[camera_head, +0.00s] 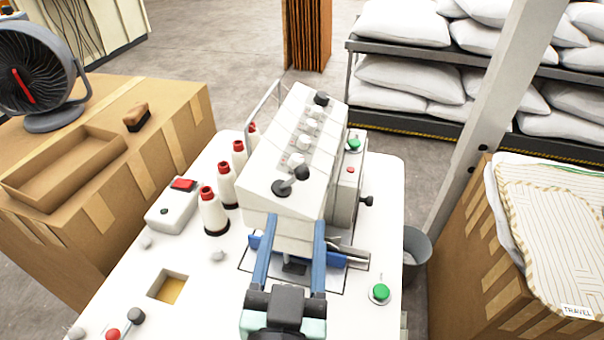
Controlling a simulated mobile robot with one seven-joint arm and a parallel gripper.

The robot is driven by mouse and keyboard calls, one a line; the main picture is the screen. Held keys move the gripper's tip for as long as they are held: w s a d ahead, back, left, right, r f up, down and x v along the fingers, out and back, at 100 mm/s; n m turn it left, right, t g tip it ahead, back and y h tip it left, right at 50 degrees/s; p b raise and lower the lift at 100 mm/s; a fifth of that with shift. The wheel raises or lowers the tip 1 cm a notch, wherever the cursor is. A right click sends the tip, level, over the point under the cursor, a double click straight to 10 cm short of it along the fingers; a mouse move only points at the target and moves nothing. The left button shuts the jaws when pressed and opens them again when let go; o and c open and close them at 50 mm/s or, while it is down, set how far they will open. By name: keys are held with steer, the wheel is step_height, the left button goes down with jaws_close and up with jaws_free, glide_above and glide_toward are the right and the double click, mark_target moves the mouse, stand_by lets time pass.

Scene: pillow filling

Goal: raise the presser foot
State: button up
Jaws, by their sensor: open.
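A white sewing machine head (270,160) stands on the white worktable (225,285). A small black-knobbed lever (301,173) sticks out from a dark round pivot on its near sloping face, with the knob up and to the right. My gripper (295,220) is open, its two blue fingers pointing away from me at the near end of the head, below the lever. No object shows held between them. A dark metal piece (294,267), perhaps the presser foot, shows between the fingers. Its height above the plate is not clear. Blue parts (332,260) lie partly behind the fingers.
Several red-topped thread cones (213,212) stand left of the head, beside a grey box with a red switch (171,206). A green button (380,292) is at right. Cardboard boxes (185,118) flank the table, and a grey bin (412,247) stands at its right edge.

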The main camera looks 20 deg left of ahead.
mark_target(301, 177)
steer(key=w+p, duration=0.1)
steer(key=w, duration=0.2)
steer(key=w+a, duration=0.1)
steer(key=w, duration=0.2)
steer(key=w+p, duration=0.1)
steer(key=w, duration=0.3)
steer(key=shift+a+r+p, duration=0.15)
steer(key=shift+a+p, duration=0.2)
steer(key=shift+w+a, duration=0.15)
steer(key=shift+w, duration=0.6)
jaws_close()
